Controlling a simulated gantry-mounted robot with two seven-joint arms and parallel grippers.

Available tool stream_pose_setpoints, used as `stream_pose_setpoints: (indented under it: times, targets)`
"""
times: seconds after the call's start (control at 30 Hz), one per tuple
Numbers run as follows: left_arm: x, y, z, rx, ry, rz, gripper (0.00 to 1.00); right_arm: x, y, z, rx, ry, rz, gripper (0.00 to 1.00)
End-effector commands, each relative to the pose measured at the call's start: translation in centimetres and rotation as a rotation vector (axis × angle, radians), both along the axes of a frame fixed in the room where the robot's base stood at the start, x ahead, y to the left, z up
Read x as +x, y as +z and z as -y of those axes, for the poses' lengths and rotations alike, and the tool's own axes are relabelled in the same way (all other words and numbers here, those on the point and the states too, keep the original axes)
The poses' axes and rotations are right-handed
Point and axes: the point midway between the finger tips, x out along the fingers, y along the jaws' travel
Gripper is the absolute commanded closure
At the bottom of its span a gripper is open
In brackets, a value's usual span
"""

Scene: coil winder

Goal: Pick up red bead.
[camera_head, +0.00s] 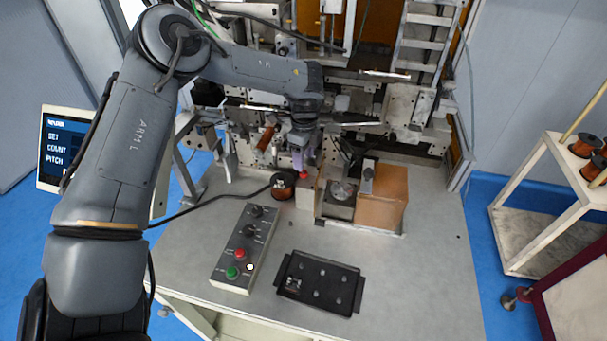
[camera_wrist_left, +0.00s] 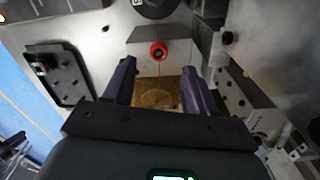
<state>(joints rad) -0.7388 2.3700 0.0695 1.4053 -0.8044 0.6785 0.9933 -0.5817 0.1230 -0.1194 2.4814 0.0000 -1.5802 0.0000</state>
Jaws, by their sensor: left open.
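The small red bead (camera_head: 304,174) shows in the head view just below my left gripper (camera_head: 300,160), at the top of a pale block (camera_head: 306,196). In the left wrist view the bead (camera_wrist_left: 158,51) is a red ring with a dark centre, and a thin reddish line runs down from it. It appears between and just beyond the fingertips of my left gripper (camera_wrist_left: 158,62). The two purple-grey fingers are apart, with nothing held between them. Whether either finger touches the bead cannot be told. My right gripper is not in view.
A copper wire spool (camera_head: 283,186) stands left of the block, and a brown box (camera_head: 382,196) stands to the right. A control box (camera_head: 245,246) and a black tray (camera_head: 320,283) lie in front. The winder frame (camera_head: 420,75) rises behind. The table's right front is clear.

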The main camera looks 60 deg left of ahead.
Motion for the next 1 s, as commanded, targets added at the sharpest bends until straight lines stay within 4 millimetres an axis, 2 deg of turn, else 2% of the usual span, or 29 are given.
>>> stream_pose_setpoints:
  times: [0.4,0.73,0.77,1.0]
  targets:
    - [-0.3,-4.5,0.1,0.0,0.001,-0.002,0.43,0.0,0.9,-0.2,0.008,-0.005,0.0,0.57]
    - [-0.2,-5.1,0.0,0.001,0.001,0.001,0.43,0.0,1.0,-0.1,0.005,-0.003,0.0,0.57]
    - [-0.2,-5.1,0.0,0.001,0.001,0.001,0.45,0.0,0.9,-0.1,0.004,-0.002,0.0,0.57]
    - [-0.2,-5.1,0.0,0.0,0.001,0.0,0.82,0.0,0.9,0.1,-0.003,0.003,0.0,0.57]
